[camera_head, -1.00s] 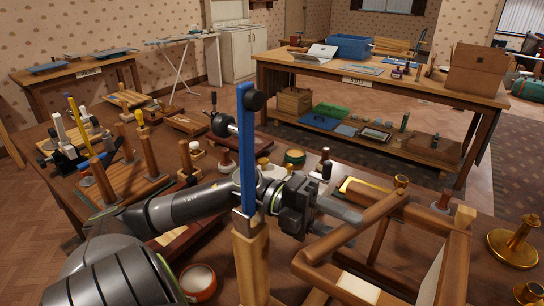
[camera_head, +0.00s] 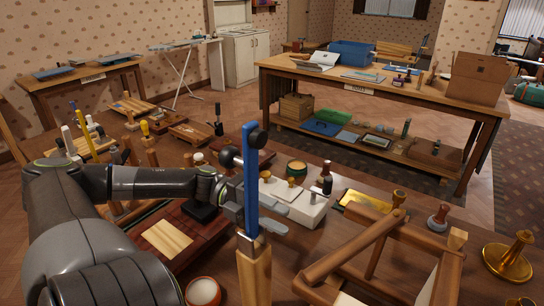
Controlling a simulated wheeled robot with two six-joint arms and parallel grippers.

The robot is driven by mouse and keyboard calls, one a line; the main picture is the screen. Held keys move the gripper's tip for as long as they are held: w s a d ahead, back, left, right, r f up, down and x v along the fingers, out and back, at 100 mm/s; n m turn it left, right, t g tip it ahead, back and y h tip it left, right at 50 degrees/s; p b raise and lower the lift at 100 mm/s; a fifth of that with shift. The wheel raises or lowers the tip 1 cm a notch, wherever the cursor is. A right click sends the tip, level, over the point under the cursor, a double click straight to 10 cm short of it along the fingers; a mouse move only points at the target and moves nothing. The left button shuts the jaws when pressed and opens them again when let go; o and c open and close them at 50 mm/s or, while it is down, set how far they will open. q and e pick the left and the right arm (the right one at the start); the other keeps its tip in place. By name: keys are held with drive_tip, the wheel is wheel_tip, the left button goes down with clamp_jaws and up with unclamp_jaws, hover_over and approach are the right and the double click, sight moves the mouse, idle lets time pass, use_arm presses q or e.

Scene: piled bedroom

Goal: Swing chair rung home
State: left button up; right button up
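The wooden chair frame (camera_head: 352,248) lies on the near right of the workbench in the head view. Its rails and posts stand at angles, and its lower part is cut off by the picture's bottom edge. I cannot tell which piece is the rung or whether it is seated. My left gripper (camera_head: 272,207) is left of the chair frame and apart from it, with its fingers spread and nothing seen between them. An upright blue bar (camera_head: 251,185) on a wooden post hides part of this gripper. My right gripper is out of view.
A white box (camera_head: 305,208), a dark bottle (camera_head: 325,178) and a yellow-gold tray (camera_head: 362,200) lie behind the chair frame. A brass stand (camera_head: 510,258) is at the right. Tools crowd the bench's left.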

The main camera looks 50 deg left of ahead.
use_arm(q)
drive_tip(key=shift+s+a, duration=0.1)
drive_tip(key=shift+a, duration=0.25)
